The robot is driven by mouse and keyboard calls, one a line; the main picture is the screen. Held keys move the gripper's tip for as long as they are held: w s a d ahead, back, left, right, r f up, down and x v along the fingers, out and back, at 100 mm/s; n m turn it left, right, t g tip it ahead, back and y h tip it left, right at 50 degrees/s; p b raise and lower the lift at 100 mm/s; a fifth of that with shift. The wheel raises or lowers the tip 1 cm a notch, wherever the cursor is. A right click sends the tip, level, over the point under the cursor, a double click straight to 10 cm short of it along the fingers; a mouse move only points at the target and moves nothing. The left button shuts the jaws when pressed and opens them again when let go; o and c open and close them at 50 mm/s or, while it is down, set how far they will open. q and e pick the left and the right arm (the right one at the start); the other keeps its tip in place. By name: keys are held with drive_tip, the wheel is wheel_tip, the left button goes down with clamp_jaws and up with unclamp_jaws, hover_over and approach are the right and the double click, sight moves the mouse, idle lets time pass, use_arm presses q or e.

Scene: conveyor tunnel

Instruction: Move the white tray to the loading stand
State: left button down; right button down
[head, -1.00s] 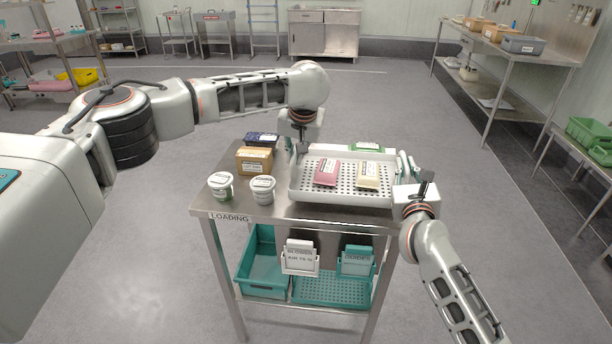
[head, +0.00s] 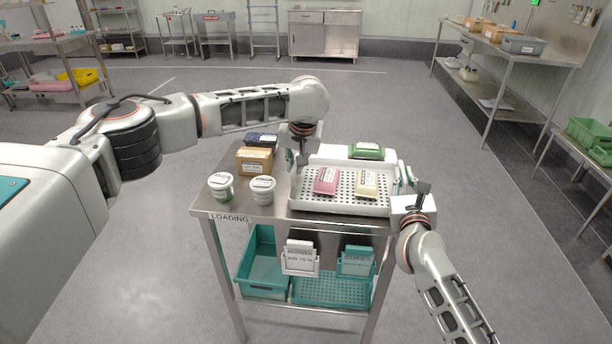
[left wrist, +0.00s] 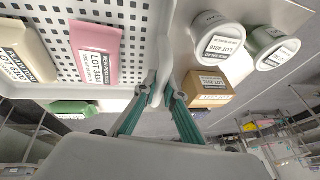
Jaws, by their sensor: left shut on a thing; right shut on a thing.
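The white perforated tray (head: 340,209) is level at the right part of the loading stand (head: 275,212); I cannot tell whether it rests on the top or hangs just above. It carries a pink packet (head: 326,181) and a cream packet (head: 367,183), both also in the left wrist view. My left gripper (head: 302,156) is shut on the tray's left wall; in the left wrist view its teal fingers (left wrist: 161,90) close around the rim. My right gripper (head: 416,187) is shut at the tray's right side, its fingertips partly hidden.
On the stand, left of the tray, are two white tubs (head: 221,186) (head: 263,190), a cardboard box (head: 254,160) and a dark blue box (head: 262,140). A green packet (head: 367,150) lies behind the tray. Teal bins (head: 263,270) sit on the lower shelf.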

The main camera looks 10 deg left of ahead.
use_arm(q)
drive_tip(key=shift+w+a+f, duration=0.15)
drive_tip(key=shift+a+f, duration=0.25)
drive_tip(key=shift+f, duration=0.15)
use_arm(e)
drive_tip(key=shift+d+f, duration=0.2)
drive_tip(key=shift+f, duration=0.4)
use_arm(q)
drive_tip(key=c, duration=2.2)
unclamp_jaws()
use_arm(e)
drive_tip(key=c, duration=2.1)
unclamp_jaws()
drive_tip(key=shift+f, duration=0.1)
use_arm(q)
drive_tip(key=shift+o, duration=0.3)
drive_tip(key=shift+d, duration=0.15)
use_arm(e)
drive_tip(key=shift+a, duration=0.1)
use_arm(q)
drive_tip(key=shift+d, duration=0.15)
use_arm(e)
drive_tip(key=shift+a, duration=0.1)
use_arm(q)
drive_tip(key=shift+s, duration=0.2)
